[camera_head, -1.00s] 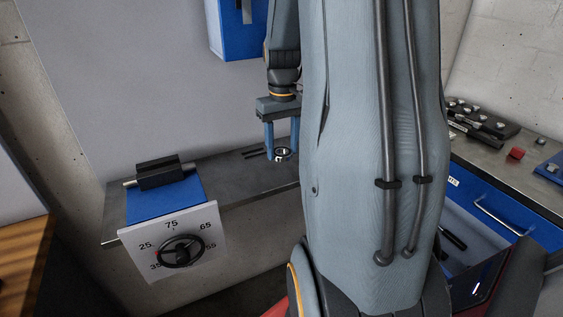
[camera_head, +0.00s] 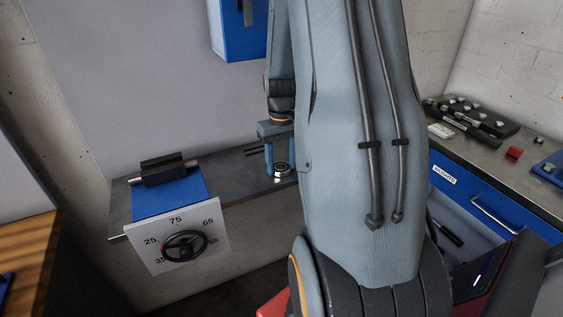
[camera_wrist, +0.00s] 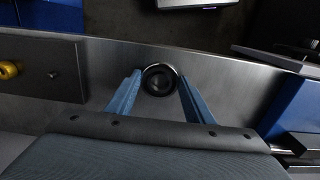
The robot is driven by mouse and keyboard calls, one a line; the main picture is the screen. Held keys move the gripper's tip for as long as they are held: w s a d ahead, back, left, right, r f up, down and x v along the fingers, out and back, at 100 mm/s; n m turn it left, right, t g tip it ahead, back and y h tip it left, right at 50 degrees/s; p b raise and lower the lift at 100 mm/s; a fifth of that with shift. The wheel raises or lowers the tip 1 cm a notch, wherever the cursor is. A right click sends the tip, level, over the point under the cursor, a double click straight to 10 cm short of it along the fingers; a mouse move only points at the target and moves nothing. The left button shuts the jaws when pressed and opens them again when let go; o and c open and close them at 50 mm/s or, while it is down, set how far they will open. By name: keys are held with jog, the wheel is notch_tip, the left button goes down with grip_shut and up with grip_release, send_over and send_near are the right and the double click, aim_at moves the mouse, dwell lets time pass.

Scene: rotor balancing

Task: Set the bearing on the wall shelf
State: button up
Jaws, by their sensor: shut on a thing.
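The bearing (camera_head: 282,169) is a small shiny ring with a dark centre, between my fingertips over the grey metal wall shelf (camera_head: 232,184). My gripper (camera_head: 277,168) points down at the shelf, partly hidden by my arm. In the wrist view, the bearing (camera_wrist: 159,80) sits between the tips of the two blue fingers, and my gripper (camera_wrist: 160,82) is shut on it. The shelf (camera_wrist: 226,76) stretches behind it in that view. The bearing is at or just above the shelf surface; I cannot tell whether it touches.
A blue device with a numbered dial (camera_head: 183,241) and a black block (camera_head: 163,168) stand at the shelf's left end. A blue box (camera_head: 238,30) hangs above. A workbench with tools (camera_head: 474,122) and an open drawer is at right. Shelf space left of the bearing is clear.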

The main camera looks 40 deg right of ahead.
jog(key=shift+f, duration=0.1)
jog(key=o, duration=1.2)
jog(key=shift+c, duration=0.2)
notch_tip(320, 180, up, 7)
jog(key=b, duration=0.2)
jog(key=s+a+f+n, duration=0.1)
jog(key=s+a, duration=0.4)
jog(key=a, duration=0.7)
jog(key=s+a+f+n+t, duration=0.1)
jog(key=s+a, duration=0.4)
jog(key=a, duration=0.8)
jog(key=shift+a+n, duration=0.25)
jog(key=shift+n, duration=0.05)
